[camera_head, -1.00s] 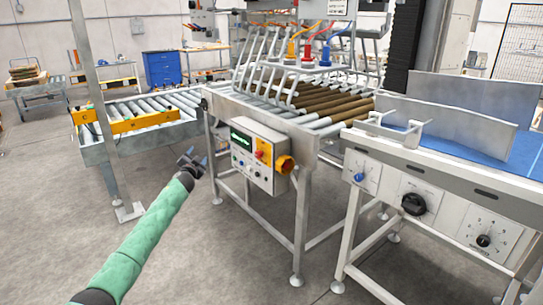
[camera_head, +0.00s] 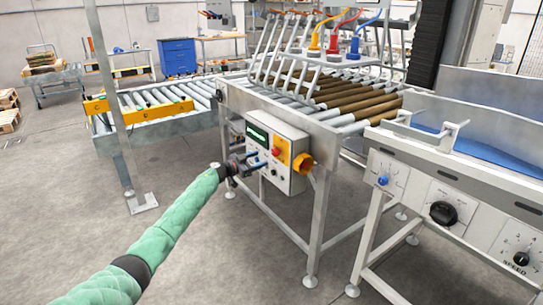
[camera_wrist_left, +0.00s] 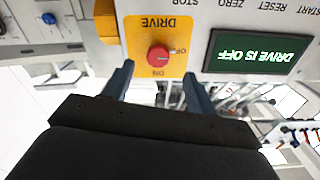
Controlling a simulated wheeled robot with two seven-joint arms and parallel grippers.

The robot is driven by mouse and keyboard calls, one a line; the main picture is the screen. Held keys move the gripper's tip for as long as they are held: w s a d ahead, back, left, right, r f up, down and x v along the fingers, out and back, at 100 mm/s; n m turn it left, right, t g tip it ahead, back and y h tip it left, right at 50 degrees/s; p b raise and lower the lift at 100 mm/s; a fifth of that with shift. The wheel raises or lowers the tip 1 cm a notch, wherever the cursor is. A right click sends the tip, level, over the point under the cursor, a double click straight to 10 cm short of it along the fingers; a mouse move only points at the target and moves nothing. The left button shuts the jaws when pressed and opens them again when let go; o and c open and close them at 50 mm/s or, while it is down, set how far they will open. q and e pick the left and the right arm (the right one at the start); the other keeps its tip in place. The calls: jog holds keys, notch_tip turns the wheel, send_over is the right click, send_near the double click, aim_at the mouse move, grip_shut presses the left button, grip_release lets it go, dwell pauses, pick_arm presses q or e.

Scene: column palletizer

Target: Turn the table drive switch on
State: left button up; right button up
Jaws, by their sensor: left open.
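The drive switch is a red round knob (camera_wrist_left: 158,55) on a yellow plate marked DRIVE, with ON and OFF labels, upside down in the left wrist view. The knob also shows in the head view (camera_head: 276,151) on the front of a white control box (camera_head: 283,182). My left gripper (camera_head: 250,163) is in front of the box's left part. Its fingers (camera_wrist_left: 158,84) are open and empty, spread on either side below the knob in the wrist view, apart from it. My right gripper is out of view.
An orange part (camera_head: 302,164) sticks out at the box's right side. Above it is a roller conveyor (camera_head: 330,112) with slanted metal bars. A bench with dials (camera_head: 444,212) stands at right, a smaller roller table (camera_head: 160,132) at left.

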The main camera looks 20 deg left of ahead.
aim_at(273, 154)
pick_arm(q)
jog(key=shift+x, duration=3.5)
jog(key=shift+d+r, duration=0.1)
jog(key=shift+r, duration=0.05)
jog(key=c, duration=1)
